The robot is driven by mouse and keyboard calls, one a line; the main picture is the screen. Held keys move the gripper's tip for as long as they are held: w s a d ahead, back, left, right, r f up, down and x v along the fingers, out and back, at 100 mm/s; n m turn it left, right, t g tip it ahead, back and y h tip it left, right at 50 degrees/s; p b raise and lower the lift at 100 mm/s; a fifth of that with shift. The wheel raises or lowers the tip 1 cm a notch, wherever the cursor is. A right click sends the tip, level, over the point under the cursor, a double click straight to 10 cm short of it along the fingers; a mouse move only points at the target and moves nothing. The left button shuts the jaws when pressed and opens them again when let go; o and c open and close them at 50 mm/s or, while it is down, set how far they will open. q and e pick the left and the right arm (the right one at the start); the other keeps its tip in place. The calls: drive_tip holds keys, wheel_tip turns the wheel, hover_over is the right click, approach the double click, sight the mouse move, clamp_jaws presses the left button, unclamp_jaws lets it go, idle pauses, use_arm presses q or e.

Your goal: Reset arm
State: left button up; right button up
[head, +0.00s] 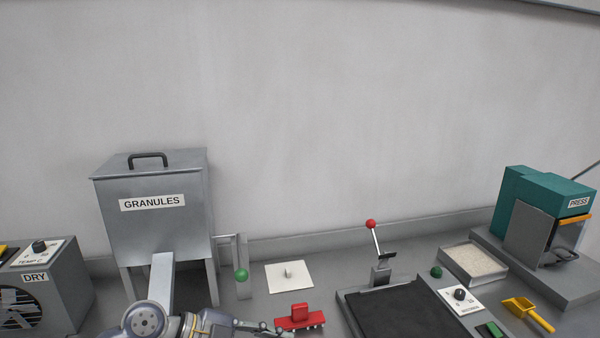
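My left arm comes in at the bottom edge, left of the middle. Its gripper (272,331) points right, and its lower part is cut off by the frame, so I cannot tell whether it is open or shut. My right gripper is not in view.
Behind the arm stands the GRANULES hopper (155,240); a green-knobbed lever (241,275) is beside it. The DRY unit (50,290) is left. A white plate (289,276), dark belt (405,315), red-knobbed lever (373,235), granule tray (474,262), yellow scoop (522,308) and PRESS (545,215) lie right.

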use_arm(q)
drive_tip(key=d+r+t+h, duration=0.3)
drive_tip(key=d+r+h, duration=0.2)
drive_tip(key=r, duration=0.3)
drive_tip(key=w+a+r+n+t+y, duration=0.1)
drive_tip(key=w+a+r+n+t, duration=0.1)
drive_tip(key=a+r+n+t, duration=0.55)
drive_tip(key=s+a+f+n+t+y, duration=0.2)
drive_tip(key=a+f+n+t+y, duration=0.1)
drive_tip(key=a+f+n+y, duration=1.2)
drive_tip(key=s+d+f+m+g, duration=0.1)
drive_tip(key=s+f+g, duration=0.5)
drive_tip(key=s+f, duration=0.45)
drive_tip(key=s+d+f+m+g, duration=0.1)
drive_tip(key=s+f+g, duration=0.6)
drive_tip(key=s, duration=0.6)
wheel_tip(320, 180, down, 31)
drive_tip(key=s+b, duration=0.2)
drive_tip(key=b, duration=0.1)
drive_tip(key=s+a+f+g+y+b, duration=0.1)
drive_tip(key=s+a+f+g+b, duration=0.1)
drive_tip(key=s+f, duration=1.5)
drive_tip(key=shift+a+f+m, duration=0.35)
drive_tip(key=shift+f+m, duration=0.05)
drive_tip(key=shift+m, duration=0.05)
